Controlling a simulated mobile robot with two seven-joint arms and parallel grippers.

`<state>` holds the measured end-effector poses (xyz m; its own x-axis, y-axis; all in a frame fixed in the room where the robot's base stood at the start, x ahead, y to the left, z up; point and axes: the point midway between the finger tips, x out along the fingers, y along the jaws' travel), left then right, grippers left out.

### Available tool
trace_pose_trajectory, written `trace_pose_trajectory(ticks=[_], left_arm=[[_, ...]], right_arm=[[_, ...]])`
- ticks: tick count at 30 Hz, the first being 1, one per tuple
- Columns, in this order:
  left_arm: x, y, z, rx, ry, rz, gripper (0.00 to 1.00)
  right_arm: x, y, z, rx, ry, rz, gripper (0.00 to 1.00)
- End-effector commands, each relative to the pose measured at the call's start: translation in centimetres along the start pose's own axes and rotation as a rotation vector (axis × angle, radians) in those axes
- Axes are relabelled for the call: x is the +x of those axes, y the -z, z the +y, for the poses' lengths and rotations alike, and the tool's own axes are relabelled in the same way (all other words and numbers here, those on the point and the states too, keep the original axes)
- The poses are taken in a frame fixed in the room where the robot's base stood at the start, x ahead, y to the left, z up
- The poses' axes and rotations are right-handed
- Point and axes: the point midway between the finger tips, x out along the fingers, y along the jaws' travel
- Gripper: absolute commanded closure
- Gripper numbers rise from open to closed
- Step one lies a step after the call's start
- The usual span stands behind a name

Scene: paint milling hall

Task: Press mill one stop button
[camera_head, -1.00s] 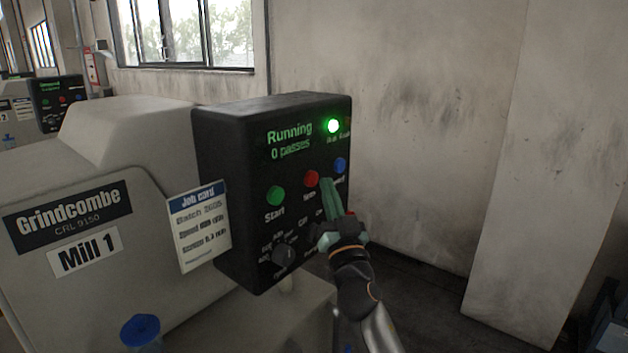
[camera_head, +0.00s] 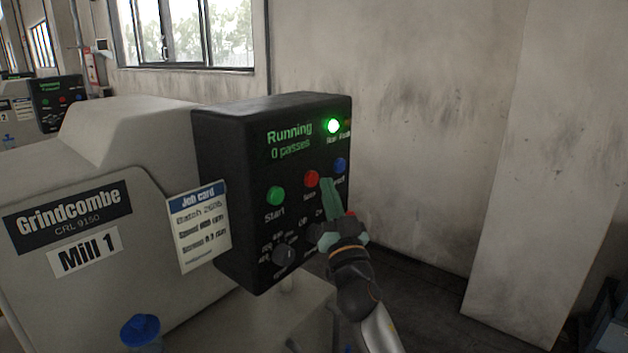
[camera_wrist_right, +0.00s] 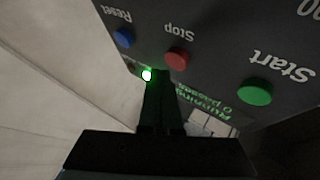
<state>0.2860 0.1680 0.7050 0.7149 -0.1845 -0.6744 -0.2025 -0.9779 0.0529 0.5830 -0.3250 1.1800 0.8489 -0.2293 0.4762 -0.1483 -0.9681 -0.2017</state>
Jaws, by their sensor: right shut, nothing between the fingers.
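The mill 1 control box (camera_head: 232,160) is black, with a lit green lamp and a display reading "Running, 0 passes". Its red stop button (camera_head: 311,179) sits between the green start button (camera_head: 275,196) and the blue reset button (camera_head: 340,165). My right gripper (camera_head: 326,184) is shut and empty, its fingertips just right of and slightly below the stop button in the head view. In the right wrist view the stop button (camera_wrist_right: 177,58), labelled "Stop", lies just beyond the fingertips (camera_wrist_right: 160,76); I cannot tell whether they touch it. My left gripper is not in view.
A selector knob (camera_head: 285,254) is low on the panel, and a red control (camera_head: 351,214) shows partly behind my right gripper. The Mill 1 body (camera_head: 130,210) fills the left.

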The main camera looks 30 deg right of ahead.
Motion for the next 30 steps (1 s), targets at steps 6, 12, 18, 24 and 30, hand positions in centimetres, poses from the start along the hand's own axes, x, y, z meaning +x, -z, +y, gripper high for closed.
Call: trace_pose_trajectory(ticks=[6, 12, 18, 24, 30], left_arm=[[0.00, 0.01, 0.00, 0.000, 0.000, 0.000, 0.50], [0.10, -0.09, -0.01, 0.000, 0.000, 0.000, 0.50], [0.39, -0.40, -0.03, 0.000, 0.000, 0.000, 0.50], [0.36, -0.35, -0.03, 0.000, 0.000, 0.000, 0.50], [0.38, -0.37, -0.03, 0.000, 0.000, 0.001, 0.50]], right_arm=[[0.00, 0.00, 0.00, 0.000, 0.000, 0.000, 1.00], [0.08, -0.13, -0.07, 0.001, 0.000, 0.000, 1.00], [0.54, -0.42, -0.40, 0.001, 0.000, 0.001, 1.00], [0.60, -0.42, -0.44, 0.000, 0.000, 0.000, 1.00], [0.62, -0.46, -0.45, 0.000, 0.000, 0.000, 1.00]])
